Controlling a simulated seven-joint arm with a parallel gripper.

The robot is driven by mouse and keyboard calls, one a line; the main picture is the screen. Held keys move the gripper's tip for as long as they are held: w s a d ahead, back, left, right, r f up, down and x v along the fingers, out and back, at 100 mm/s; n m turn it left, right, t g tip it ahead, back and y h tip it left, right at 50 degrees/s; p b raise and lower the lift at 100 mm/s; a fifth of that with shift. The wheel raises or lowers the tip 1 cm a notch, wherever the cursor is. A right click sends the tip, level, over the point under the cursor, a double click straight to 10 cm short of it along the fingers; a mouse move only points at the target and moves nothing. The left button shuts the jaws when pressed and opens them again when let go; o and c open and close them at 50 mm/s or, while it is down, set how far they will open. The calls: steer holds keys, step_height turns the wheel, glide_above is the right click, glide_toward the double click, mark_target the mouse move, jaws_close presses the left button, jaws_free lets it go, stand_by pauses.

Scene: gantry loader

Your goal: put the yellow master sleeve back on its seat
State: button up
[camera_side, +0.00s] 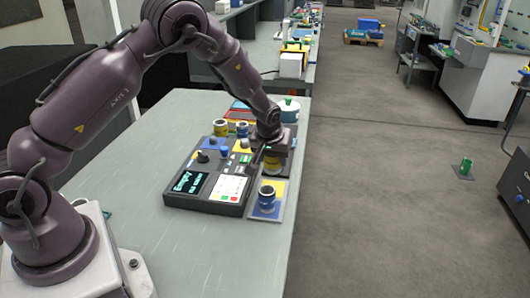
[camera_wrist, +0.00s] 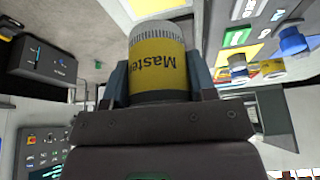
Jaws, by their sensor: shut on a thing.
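The yellow master sleeve (camera_wrist: 158,68) fills the middle of the wrist view, with "Master" on its yellow band and a silvery ribbed end. My gripper (camera_wrist: 160,82) is shut on it, one finger on each side. In the side view my gripper (camera_side: 270,153) points down over the right end of the device, and the yellow sleeve (camera_side: 271,167) shows partly below it. A yellow pad (camera_side: 275,187) lies under it on a narrow plate. I cannot tell whether the sleeve touches the pad or hangs above it, and no seat shows clearly.
A blue-banded sleeve (camera_side: 266,198) stands on the plate just in front. The dark device (camera_side: 207,205) with a screen reading "Empty" and knobs lies to the left. Blue and yellow sleeves (camera_side: 242,129) stand behind. The bench (camera_side: 160,150) left of the device is clear.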

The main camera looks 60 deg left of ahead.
steer(key=shift+f, duration=3.05)
steer(key=shift+f, duration=0.2)
steer(key=o, duration=1.3)
steer(key=shift+c, duration=0.2)
steer(key=o, duration=0.3)
steer(key=shift+a, duration=0.1)
steer(key=shift+s, duration=0.1)
steer(key=shift+r, duration=4.5)
